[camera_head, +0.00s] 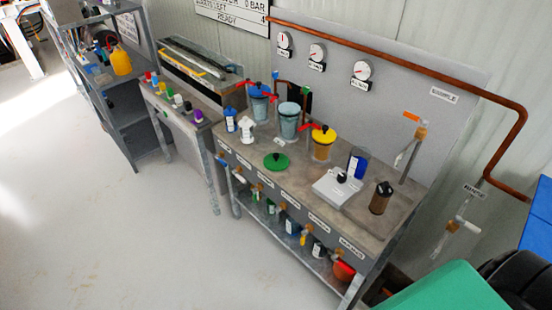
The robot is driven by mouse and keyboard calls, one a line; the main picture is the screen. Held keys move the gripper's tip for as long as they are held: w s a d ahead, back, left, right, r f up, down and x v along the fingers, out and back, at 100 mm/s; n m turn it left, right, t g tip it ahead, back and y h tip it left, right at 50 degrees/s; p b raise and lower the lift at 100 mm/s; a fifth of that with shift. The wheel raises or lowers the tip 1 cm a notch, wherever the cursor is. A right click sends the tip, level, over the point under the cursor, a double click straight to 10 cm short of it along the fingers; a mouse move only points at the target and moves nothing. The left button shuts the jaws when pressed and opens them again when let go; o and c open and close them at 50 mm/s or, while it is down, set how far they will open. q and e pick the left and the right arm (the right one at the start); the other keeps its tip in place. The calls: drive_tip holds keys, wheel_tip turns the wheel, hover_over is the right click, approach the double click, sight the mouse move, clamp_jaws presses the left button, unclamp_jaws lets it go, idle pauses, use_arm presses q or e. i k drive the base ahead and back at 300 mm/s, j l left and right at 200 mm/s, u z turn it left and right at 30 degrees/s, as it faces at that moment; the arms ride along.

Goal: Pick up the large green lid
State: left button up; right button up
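The large green lid (276,162) lies on the grey metal bench top (245,150), near its front edge. It is a round disc with a dark knob in the middle. It lies apart from the vessels behind it. Neither of my grippers shows in the head view.
Behind the lid stand a blue-lidded vessel (260,103), a grey-blue vessel (289,121) and a yellow vessel (322,146). A small white bottle (247,128) stands left of the lid. A white box (337,187) is to its right. The floor in front is clear.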

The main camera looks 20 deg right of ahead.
sight(274, 161)
drive_tip(key=i+z, duration=0.15)
drive_tip(key=z, duration=0.25)
drive_tip(key=i+j+z, duration=0.1)
drive_tip(key=z, duration=0.3)
